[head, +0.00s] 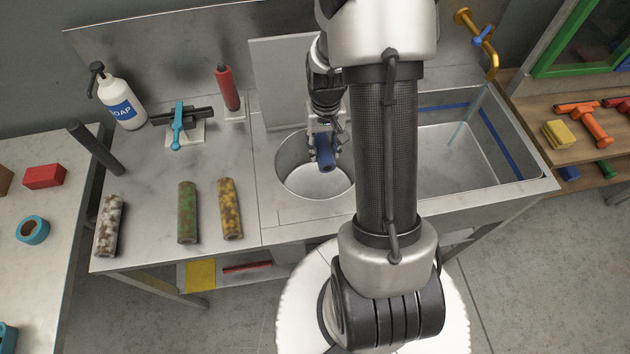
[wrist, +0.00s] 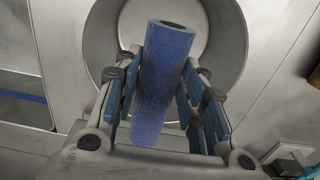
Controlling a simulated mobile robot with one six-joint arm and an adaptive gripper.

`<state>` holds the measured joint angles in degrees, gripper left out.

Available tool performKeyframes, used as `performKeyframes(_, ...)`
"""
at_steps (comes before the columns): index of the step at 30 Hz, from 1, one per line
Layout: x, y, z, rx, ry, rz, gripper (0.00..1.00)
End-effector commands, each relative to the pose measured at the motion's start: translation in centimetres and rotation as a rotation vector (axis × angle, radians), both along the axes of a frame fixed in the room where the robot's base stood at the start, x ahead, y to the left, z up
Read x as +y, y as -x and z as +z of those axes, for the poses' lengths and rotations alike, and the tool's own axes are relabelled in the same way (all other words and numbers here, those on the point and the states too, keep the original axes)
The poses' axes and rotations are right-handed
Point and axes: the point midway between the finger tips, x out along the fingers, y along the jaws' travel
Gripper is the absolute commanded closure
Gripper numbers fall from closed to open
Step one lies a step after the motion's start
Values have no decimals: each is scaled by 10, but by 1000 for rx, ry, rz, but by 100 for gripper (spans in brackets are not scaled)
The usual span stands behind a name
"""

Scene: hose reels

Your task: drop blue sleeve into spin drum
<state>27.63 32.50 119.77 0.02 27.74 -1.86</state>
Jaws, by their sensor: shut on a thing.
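The blue sleeve (head: 325,153) is a hollow blue tube held in my gripper (head: 322,143), above the opening of the spin drum (head: 318,184). The drum is a round metal well set in the steel counter. In the wrist view my gripper (wrist: 162,112) is shut around the sleeve (wrist: 166,80), with the sleeve's far end pointing over the drum (wrist: 100,45). Its near end is partly hidden by the gripper. Part of the drum's rim is hidden by my arm in the head view.
A raised lid (head: 285,80) stands behind the drum. Speckled white (head: 109,225), green (head: 188,212) and yellow (head: 231,209) sleeves lie on the counter at left. A soap bottle (head: 122,100) and a red-handled tool (head: 228,88) stand behind. A water-filled sink (head: 455,160) is at right.

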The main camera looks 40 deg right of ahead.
Motion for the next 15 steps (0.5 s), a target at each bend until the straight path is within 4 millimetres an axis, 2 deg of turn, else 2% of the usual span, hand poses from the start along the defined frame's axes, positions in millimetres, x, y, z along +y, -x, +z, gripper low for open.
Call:
performKeyframes(5, 0, 0, 1, -1, 0, 0, 86)
performKeyframes(6, 0, 0, 1, -1, 0, 0, 62)
performKeyframes(15, 0, 0, 1, -1, 0, 0, 42)
